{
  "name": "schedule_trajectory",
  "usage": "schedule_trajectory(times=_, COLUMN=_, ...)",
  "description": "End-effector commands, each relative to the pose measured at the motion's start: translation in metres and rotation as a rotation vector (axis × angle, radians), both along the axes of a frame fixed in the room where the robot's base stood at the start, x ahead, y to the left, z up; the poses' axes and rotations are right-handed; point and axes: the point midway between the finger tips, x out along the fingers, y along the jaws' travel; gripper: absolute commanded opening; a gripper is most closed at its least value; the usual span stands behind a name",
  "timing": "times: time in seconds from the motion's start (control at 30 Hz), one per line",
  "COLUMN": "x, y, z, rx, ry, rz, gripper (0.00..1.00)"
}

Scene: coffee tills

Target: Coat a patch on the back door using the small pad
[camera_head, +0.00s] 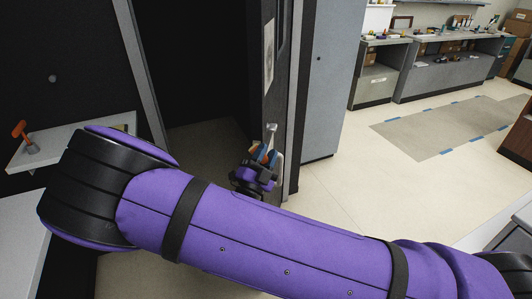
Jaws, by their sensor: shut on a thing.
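The back door (283,88) is dark and stands in the middle, seen nearly edge-on, with a pale sheet (269,52) on its face. My gripper (263,154) is low beside the door, beyond my purple arm. Its orange and blue fingers are shut on a small pale grey thing (271,129), which looks like the small pad and sticks up between them. The pad appears close to the door's face; I cannot tell whether it touches. The gripper's own body hides part of it. I cannot make out any coated patch.
A grey cabinet or panel (329,80) stands right of the door. At left, a small shelf (75,143) bears an orange-handled tool (22,136). Open floor (350,200) lies to the right, with a taped grey mat (440,128) and counters (435,70) beyond.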

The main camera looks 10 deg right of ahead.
Motion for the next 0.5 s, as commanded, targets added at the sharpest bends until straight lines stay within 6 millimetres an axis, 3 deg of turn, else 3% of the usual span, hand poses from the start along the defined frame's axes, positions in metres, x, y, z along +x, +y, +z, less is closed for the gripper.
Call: schedule_trajectory(times=0.5, x=0.000, y=0.000, z=-0.019, rx=-0.001, ry=-0.001, rz=0.000, gripper=0.03)
